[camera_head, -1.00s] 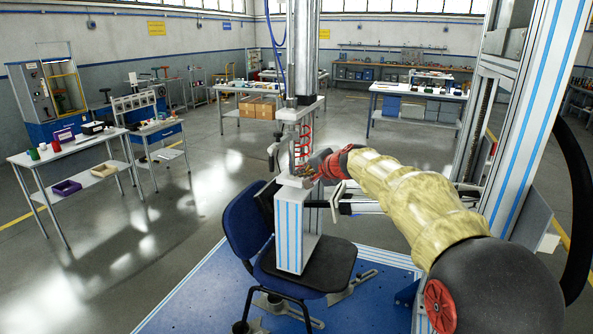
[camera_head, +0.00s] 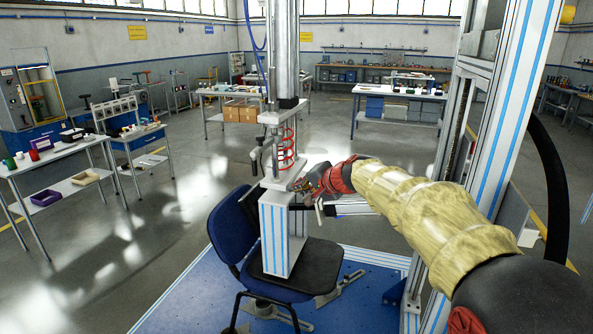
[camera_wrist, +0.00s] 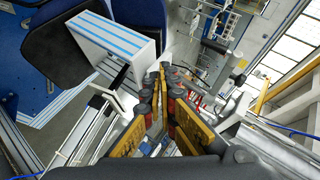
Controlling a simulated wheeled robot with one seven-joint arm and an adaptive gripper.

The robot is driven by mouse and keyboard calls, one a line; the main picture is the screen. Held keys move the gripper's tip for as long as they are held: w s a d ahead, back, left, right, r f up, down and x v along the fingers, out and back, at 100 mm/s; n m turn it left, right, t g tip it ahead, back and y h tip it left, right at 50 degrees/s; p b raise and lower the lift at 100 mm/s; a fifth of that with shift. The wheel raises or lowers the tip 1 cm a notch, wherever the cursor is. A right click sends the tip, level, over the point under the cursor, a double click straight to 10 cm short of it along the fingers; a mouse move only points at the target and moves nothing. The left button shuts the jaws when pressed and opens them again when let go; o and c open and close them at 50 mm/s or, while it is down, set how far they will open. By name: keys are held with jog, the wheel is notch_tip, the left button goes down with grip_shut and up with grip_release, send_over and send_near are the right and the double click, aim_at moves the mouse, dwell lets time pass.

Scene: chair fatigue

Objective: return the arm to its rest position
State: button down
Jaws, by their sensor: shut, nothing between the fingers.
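My arm, in a yellowish sleeve, reaches in from the lower right in the head view. My gripper (camera_head: 318,181) is at its far end, beside the upper part of the white and blue-striped block that stands on the chair seat. In the wrist view my gripper (camera_wrist: 166,92) shows its yellow and dark fingers brought together with nothing held between them. The blue chair (camera_head: 236,236) stands on the blue platform, and the striped block (camera_head: 284,232) rests on its black seat. Whether my gripper touches the block or the test fixture cannot be told.
A vertical press column (camera_head: 284,50) with a red coiled hose (camera_head: 287,150) stands above the block. A tall aluminium frame (camera_head: 500,150) rises close at the right. Tables (camera_head: 62,156) stand at the left. Open floor (camera_head: 150,225) lies between them and the blue platform (camera_head: 195,300).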

jog(key=s+d+f+n+g+h, duration=0.1)
jog(key=s+d+f+n+g, duration=0.1)
jog(key=s+f, duration=0.45)
jog(key=s+d+f+n+g+h, duration=0.15)
jog(key=s+f, duration=0.25)
jog(key=s, duration=0.6)
jog(key=s+d+n+h, duration=0.1)
jog(key=s+d, duration=0.3)
jog(key=s, duration=0.6)
jog(key=s+d+n+h+p, duration=0.1)
jog(key=s+d, duration=0.3)
jog(key=s, duration=0.7)
jog(key=s+d+n+h, duration=0.1)
jog(key=s+d, duration=0.4)
jog(key=s, duration=0.6)
jog(key=shift+s+r+g+h, duration=0.2)
jog(key=shift+r+g+h, duration=0.15)
jog(key=shift+h, duration=0.1)
jog(key=shift+n, duration=0.25)
